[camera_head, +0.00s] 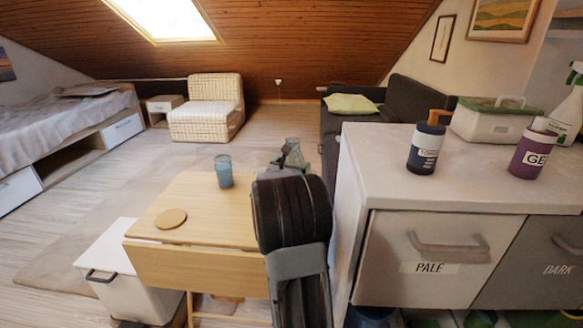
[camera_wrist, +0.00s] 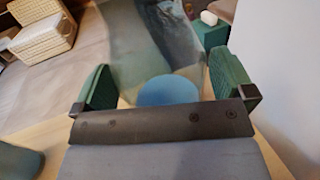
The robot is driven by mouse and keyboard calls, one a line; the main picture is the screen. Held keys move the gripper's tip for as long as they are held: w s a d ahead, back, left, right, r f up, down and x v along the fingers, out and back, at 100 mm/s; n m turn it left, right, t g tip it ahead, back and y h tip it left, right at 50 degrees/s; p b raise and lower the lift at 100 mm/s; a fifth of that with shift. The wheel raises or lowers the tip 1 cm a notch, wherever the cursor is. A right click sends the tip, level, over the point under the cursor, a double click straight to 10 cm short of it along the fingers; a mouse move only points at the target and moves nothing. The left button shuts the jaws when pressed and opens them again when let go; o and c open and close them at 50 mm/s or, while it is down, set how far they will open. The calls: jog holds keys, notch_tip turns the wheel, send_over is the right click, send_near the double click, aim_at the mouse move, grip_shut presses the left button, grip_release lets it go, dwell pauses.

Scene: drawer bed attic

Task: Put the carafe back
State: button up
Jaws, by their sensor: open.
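The carafe (camera_head: 293,146) is clear glass and stands toward the far right of the wooden folding table, mostly hidden behind my arm in the head view. In the wrist view the carafe (camera_wrist: 150,45) shows as a see-through shape with a round blue patch at its near end. My gripper (camera_wrist: 165,88) is open, with one green finger pad on each side of this glass. I cannot tell whether the pads touch it. A round wooden coaster (camera_head: 171,218) lies bare on the table (camera_head: 200,265).
A blue tumbler (camera_head: 223,171) stands on the table left of my arm; it also shows in the wrist view (camera_wrist: 18,162). A white counter (camera_head: 455,185) with bottles and a box stands close on the right. A white bin (camera_head: 120,285) is at the table's left.

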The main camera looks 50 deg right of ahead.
jog(key=p+v, duration=0.3)
jog(key=v, duration=0.9)
jog(key=shift+r, duration=0.2)
